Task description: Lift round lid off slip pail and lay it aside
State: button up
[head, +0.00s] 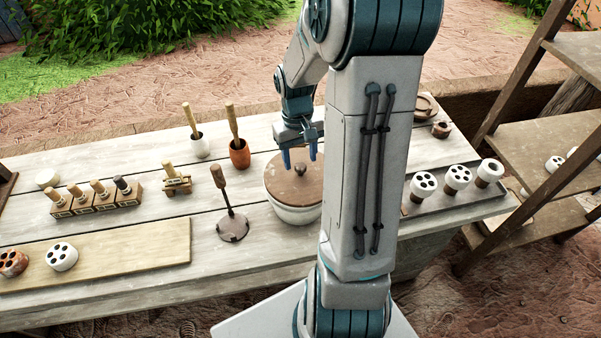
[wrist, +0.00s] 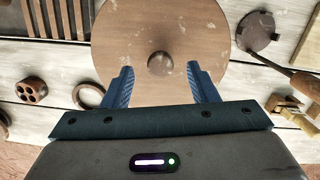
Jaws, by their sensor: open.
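The slip pail (head: 291,213) is a pale round pot standing on the plank table, partly hidden behind my arm. Its brown round lid (head: 283,182) sits on top, with a small dark knob (head: 300,169) in the middle. In the wrist view the lid (wrist: 195,40) fills the upper middle, and the knob (wrist: 160,64) lies between and just beyond the fingertips. My gripper (head: 299,158) is open and empty above the lid, fingers pointing down, one on each side of the knob in the wrist view (wrist: 161,82). The fingers appear apart from the knob.
A tray (head: 455,202) with several white pieces stands right. Bare planks show left of the disc (head: 150,222).

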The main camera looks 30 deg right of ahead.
aim_at(301, 166)
jog(key=shift+s+f+p, duration=0.2)
jog(key=shift+f+p, duration=0.1)
jog(key=shift+f, duration=1.6)
jog(key=c, duration=0.9)
jog(key=shift+c, duration=0.2)
jog(key=shift+r, duration=0.2)
jog(key=shift+r, duration=0.25)
notch_tip(301, 166, up, 4)
jog(key=shift+s+a+f+b, duration=0.1)
jog(key=shift+f+b, duration=0.15)
jog(key=shift+b, duration=0.3)
jog(key=s+a+r+b, duration=0.1)
jog(key=s+a+r, duration=0.5)
jog(key=s, duration=0.3)
jog(key=shift+s+a+r+b, duration=0.2)
jog(key=shift+a+r+b, duration=0.05)
jog(key=shift+r+b, duration=0.15)
